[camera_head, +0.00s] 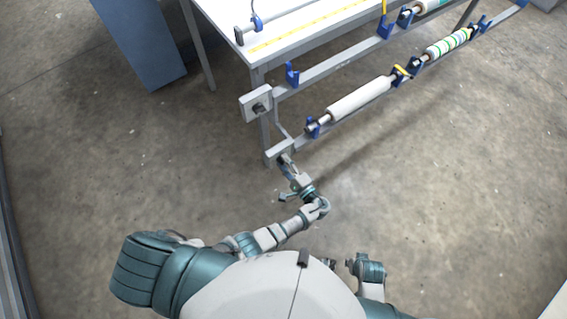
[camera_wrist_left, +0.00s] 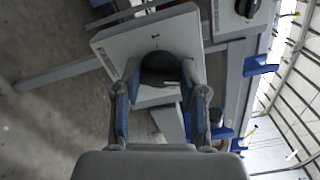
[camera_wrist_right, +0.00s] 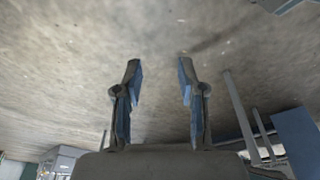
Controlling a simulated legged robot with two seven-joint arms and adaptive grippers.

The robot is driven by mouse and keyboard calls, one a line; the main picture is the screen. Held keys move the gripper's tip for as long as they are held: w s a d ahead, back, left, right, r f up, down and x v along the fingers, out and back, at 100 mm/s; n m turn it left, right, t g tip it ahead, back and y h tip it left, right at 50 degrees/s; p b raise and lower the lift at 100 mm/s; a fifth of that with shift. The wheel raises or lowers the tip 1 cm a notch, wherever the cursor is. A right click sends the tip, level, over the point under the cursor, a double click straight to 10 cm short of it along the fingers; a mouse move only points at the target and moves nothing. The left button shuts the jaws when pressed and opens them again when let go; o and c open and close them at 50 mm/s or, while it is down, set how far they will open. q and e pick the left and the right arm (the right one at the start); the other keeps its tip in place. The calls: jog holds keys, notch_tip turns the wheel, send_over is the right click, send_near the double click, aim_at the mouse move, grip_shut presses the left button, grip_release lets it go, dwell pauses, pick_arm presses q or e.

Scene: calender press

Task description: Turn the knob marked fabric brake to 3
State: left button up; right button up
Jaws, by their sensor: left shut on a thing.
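A black round knob (camera_wrist_left: 158,65) sits on a light grey panel (camera_wrist_left: 115,50) in the left wrist view. A "1" mark shows on the panel above the knob, and a small white line shows on the knob's lower right. The panel's side lettering is too small to read. My left gripper (camera_wrist_left: 161,72) is shut on this knob, one finger on each side. In the head view my left gripper (camera_head: 285,160) reaches the lower grey box (camera_head: 279,151) on the table frame, hiding its knob. My right gripper (camera_wrist_right: 159,64) is open and empty, away from the table.
A second grey box (camera_head: 252,103) with a black knob (camera_head: 259,108) is mounted higher on the frame. A white roll (camera_head: 360,98) and a striped roll (camera_head: 448,43) rest in blue holders to the right. A blue-grey cabinet (camera_head: 140,45) stands at upper left. The near floor is clear.

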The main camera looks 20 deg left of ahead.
pick_arm(q)
jog(key=shift+d+f+m+p, duration=0.15)
jog(key=shift+m+p, duration=0.7)
jog(key=shift+m, duration=2.2)
jog(key=shift+d+f+m+p, duration=0.1)
jog(key=shift+m+p, duration=0.75)
jog(key=shift+m, duration=2.2)
pick_arm(e)
notch_tip(320, 180, down, 10)
jog(key=s, duration=0.2)
jog(key=shift+s+d+r, duration=0.2)
jog(key=shift+s, duration=0.1)
pick_arm(q)
jog(key=o, duration=1.1)
jog(key=shift+o, duration=0.2)
pick_arm(e)
jog(key=shift+d+f, duration=0.1)
pick_arm(q)
jog(key=shift+w+r, duration=0.1)
